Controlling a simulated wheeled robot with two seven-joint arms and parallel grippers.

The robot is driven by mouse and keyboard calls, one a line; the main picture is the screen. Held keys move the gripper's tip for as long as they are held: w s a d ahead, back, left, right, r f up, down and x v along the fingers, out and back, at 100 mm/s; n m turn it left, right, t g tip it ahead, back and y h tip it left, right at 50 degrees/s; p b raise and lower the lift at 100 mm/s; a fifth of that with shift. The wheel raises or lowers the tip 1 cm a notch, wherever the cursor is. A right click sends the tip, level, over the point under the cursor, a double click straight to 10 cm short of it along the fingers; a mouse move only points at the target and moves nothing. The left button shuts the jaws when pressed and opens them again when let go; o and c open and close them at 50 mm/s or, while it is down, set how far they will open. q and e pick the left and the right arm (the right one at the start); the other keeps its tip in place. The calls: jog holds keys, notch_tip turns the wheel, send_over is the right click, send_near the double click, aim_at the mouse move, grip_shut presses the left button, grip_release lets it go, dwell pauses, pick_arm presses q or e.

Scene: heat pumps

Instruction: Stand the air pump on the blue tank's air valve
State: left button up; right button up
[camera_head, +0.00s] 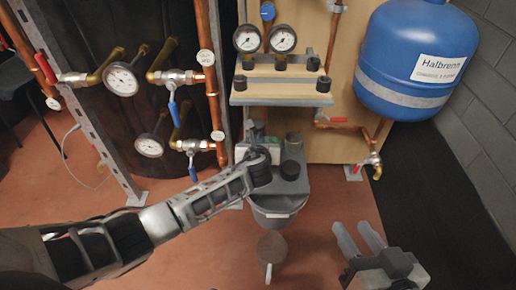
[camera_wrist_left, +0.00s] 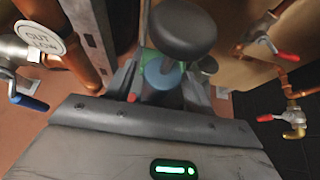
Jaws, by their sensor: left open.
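The blue tank (camera_head: 418,52), labelled Halbrenn, hangs at the upper right in the head view. I cannot make out its air valve for certain. My left gripper (camera_head: 254,140) reaches over a small grey shelf below the gauges. In the left wrist view its open fingers (camera_wrist_left: 163,88) are on either side of a green and blue object (camera_wrist_left: 160,74), with a black round knob (camera_wrist_left: 182,27) just beyond. I cannot tell whether this is the air pump or whether the fingers touch it. My right gripper (camera_head: 360,238) is open and empty above the floor at the lower right.
The grey shelf (camera_head: 291,187) carries a black cylinder (camera_head: 290,170). A grey bucket (camera_head: 277,208) and a mug (camera_head: 271,249) are below. Copper pipes with gauges (camera_head: 121,80) stand left; a red-handled tap (camera_head: 373,164) is under the tank. A grey wall bounds the right.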

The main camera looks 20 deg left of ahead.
aim_at(258, 134)
pick_arm(q)
jog(key=c, duration=1.1)
jog(key=shift+w+r+p, duration=0.1)
jog(key=shift+r+p, duration=2.05)
jog(key=shift+p, duration=0.4)
jog(key=shift+c, duration=0.2)
jog(key=shift+f, duration=0.1)
